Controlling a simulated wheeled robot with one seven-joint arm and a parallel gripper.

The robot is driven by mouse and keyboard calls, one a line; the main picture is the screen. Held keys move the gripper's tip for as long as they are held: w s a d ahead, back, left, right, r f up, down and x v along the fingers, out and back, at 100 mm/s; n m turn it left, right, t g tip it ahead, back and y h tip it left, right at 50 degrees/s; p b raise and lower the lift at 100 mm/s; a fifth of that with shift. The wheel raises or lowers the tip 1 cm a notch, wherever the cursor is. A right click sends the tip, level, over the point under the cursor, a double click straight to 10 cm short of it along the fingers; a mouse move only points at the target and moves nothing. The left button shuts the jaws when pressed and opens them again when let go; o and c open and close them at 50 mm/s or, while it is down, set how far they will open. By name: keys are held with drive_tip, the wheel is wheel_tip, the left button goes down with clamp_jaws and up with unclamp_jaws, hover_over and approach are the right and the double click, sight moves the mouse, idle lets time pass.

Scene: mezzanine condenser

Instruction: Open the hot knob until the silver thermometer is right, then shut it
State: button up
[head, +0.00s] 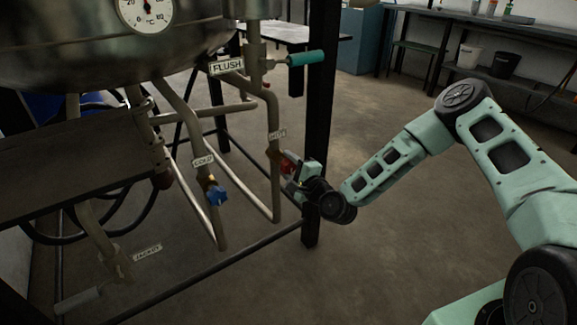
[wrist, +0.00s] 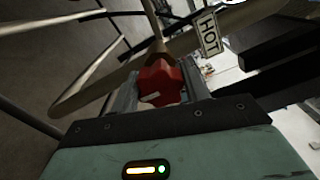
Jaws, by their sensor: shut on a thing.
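The hot knob is a red knob (head: 287,166) on a vertical pipe under the vessel, just below the small HOT label (head: 277,135). In the wrist view the red knob (wrist: 160,83) sits between my fingers, with the HOT label (wrist: 209,33) beside it. My gripper (head: 295,178) is shut on the red knob. A round white thermometer dial (head: 146,12) marked in °C is on the silver vessel at the top left, cut off by the picture's top edge. Its needle is too small to read surely.
A blue knob (head: 217,194) with a COLD label (head: 203,160) is left of my gripper. A teal FLUSH handle (head: 306,58) sticks out above. A black post (head: 318,120) stands close behind my gripper. The floor at right is open.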

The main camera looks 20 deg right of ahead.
drive_tip(key=shift+s+f, duration=0.1)
drive_tip(key=o, duration=1)
drive_tip(key=p+v, duration=0.2)
drive_tip(key=v, duration=1.5)
drive_tip(key=shift+s+p, duration=0.2)
drive_tip(key=shift+p, duration=0.2)
